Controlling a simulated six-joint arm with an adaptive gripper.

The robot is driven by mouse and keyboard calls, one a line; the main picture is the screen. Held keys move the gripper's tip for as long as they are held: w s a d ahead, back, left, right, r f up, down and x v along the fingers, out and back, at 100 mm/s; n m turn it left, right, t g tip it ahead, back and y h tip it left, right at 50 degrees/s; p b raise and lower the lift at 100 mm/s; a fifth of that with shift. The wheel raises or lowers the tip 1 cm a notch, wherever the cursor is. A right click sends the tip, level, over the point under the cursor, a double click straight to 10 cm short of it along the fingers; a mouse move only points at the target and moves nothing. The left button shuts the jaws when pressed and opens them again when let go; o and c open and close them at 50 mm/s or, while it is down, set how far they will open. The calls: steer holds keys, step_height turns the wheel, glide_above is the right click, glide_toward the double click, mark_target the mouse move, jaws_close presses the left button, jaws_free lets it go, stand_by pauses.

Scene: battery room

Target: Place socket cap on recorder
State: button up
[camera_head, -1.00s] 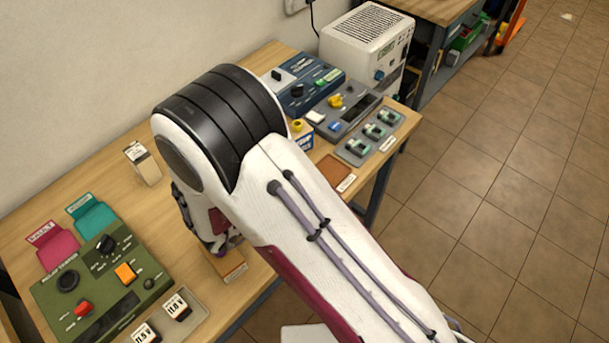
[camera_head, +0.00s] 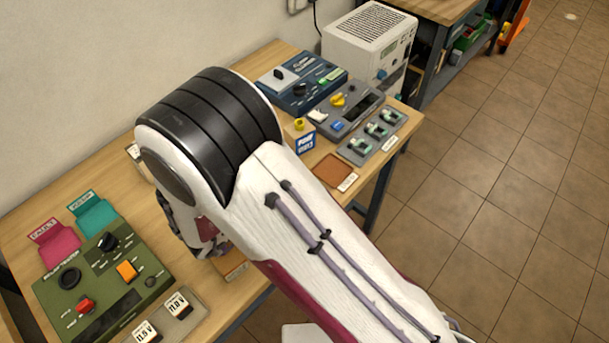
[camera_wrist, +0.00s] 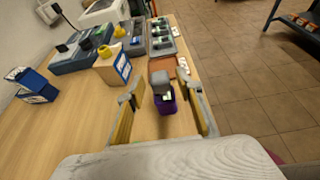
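My gripper (camera_wrist: 163,104) is open in the wrist view, with one finger on each side of a small purple piece with a grey block-like top (camera_wrist: 167,103). I see gaps between this piece and both fingers. I cannot tell for sure whether it is the socket cap. In the head view my arm hides the gripper's fingers and the piece. The grey device with a yellow knob and dark display (camera_head: 352,108) stands at the back of the bench; no readable label confirms it as the recorder.
A wooden box with a blue label and yellow knob (camera_head: 302,136) stands near my arm. A panel with green sockets (camera_head: 373,137) and a brown mat (camera_head: 333,170) lie to the right. A green tester (camera_head: 103,275) is front left. A dark-blue device (camera_head: 302,82) is behind.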

steer(key=v, duration=0.9)
stand_by(0.8)
steer(key=w+a+r+n+t+y, duration=0.2)
steer(key=w+a+r+n+y, duration=0.1)
steer(key=w+r+n+y, duration=0.65)
step_height(320, 180, up, 10)
steer(key=d+n+y, duration=0.2)
steer(key=n+y, duration=0.2)
steer(key=n, duration=1)
steer(key=s+d+f+n+g+h, duration=0.1)
steer(key=s+d+n+g+h, duration=0.3)
steer(key=s+d+n, duration=1.7)
steer(key=s+d+g, duration=0.1)
steer(key=s, duration=0.3)
steer(key=shift+d+g, duration=0.25)
steer(key=shift+g, duration=0.15)
